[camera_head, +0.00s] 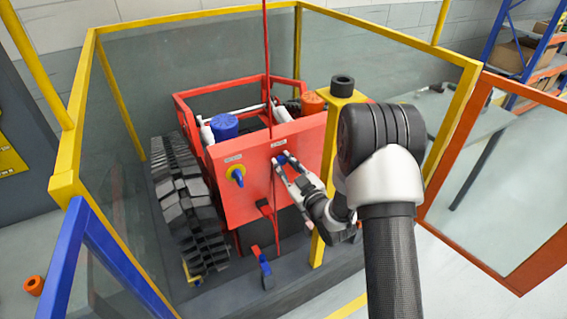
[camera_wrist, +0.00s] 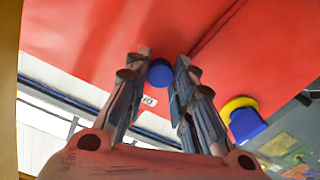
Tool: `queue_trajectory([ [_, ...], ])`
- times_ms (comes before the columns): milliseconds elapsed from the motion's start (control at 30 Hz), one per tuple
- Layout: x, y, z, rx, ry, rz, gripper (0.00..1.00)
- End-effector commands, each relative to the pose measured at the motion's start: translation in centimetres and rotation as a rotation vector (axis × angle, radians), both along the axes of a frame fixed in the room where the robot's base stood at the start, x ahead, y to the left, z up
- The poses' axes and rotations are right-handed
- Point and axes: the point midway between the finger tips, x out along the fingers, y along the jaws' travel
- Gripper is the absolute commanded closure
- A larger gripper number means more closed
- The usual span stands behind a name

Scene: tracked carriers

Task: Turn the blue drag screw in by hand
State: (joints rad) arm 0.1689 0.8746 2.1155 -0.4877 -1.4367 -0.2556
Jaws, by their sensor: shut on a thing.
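The blue drag screw (camera_head: 282,158) sits on the red front panel of the tracked carrier (camera_head: 225,175), below a small white label. My gripper (camera_head: 284,166) reaches the panel from the right with its fingers at the screw. In the wrist view the round blue screw head (camera_wrist: 160,73) lies between the two fingertips (camera_wrist: 162,70), and my gripper is shut on it. The fingers cover the sides of the head. How far the screw stands out from the panel cannot be told.
A blue rotary switch on a yellow disc (camera_head: 237,174) is left of the screw; it also shows in the wrist view (camera_wrist: 245,120). A yellow post (camera_head: 330,170) stands close to my wrist. Yellow-framed glass panels surround the carrier.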

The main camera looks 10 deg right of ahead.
Motion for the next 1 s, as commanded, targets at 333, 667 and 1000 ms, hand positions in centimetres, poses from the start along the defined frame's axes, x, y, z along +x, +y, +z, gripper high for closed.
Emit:
queue_trajectory([
  [333, -0.01, 0.0, 0.0, 0.515, 0.167, 0.0, 0.94],
  [667, -0.01, -0.01, -0.01, 0.624, 0.203, 0.0, 0.94],
  [1000, -0.02, -0.01, 0.0, 0.883, 0.288, 0.0, 0.94],
])
